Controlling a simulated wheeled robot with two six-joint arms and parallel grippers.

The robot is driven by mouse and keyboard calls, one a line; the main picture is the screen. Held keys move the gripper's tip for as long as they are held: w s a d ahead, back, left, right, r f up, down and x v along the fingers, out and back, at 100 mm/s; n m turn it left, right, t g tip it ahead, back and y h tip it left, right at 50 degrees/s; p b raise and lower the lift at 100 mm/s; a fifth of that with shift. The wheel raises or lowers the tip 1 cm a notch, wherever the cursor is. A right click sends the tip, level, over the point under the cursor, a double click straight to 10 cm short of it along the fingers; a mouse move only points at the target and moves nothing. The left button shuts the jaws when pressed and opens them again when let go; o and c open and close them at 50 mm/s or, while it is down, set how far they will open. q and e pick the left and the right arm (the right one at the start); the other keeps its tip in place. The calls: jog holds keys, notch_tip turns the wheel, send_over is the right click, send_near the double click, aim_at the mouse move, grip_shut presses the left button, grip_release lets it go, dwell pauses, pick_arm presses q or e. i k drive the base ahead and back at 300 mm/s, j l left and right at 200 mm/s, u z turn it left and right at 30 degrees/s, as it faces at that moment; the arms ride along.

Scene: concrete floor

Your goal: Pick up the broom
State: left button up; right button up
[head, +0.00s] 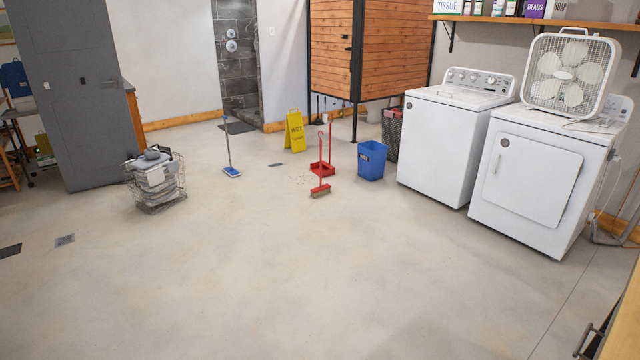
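A red broom (320,190) with tan bristles stands upright on the concrete floor near the middle of the head view. Its thin red handle rises from the brush head. A red dustpan (326,168) with an upright handle stands just behind it, and the two overlap in the picture. Small brown debris lies on the floor beside them. Neither of my grippers shows in the head view.
A blue bin (371,160) stands right of the broom. A yellow wet-floor sign (295,131) is behind it, and a blue mop (231,170) is to the left. A wire basket (156,181), washer (441,150) and dryer (530,185) flank wide clear floor in front.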

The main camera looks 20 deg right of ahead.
aim_at(321, 190)
jog(key=i+j, duration=0.15)
jog(key=i, duration=0.2)
jog(key=i+j+u, duration=0.1)
jog(key=i, duration=0.25)
jog(key=i+l+z, duration=0.1)
jog(key=i+z, duration=0.15)
jog(key=i, duration=0.3)
jog(key=i+z, duration=0.25)
jog(key=i, duration=0.35)
jog(key=i+j+z, duration=0.1)
jog(key=i+z, duration=0.2)
jog(key=i, duration=0.25)
jog(key=i+j+z, duration=0.25)
jog(key=i, duration=0.3)
jog(key=i+l+z, duration=0.1)
jog(key=i, duration=0.8)
jog(key=i+l, duration=0.1)
jog(key=i, duration=0.8)
jog(key=i+l+u, duration=0.1)
jog(key=i+u, duration=0.3)
jog(key=i+l+u, duration=0.2)
jog(key=u, duration=0.25)
jog(key=i+l+u, duration=0.6)
jog(key=l+u, duration=0.2)
jog(key=j, duration=0.1)
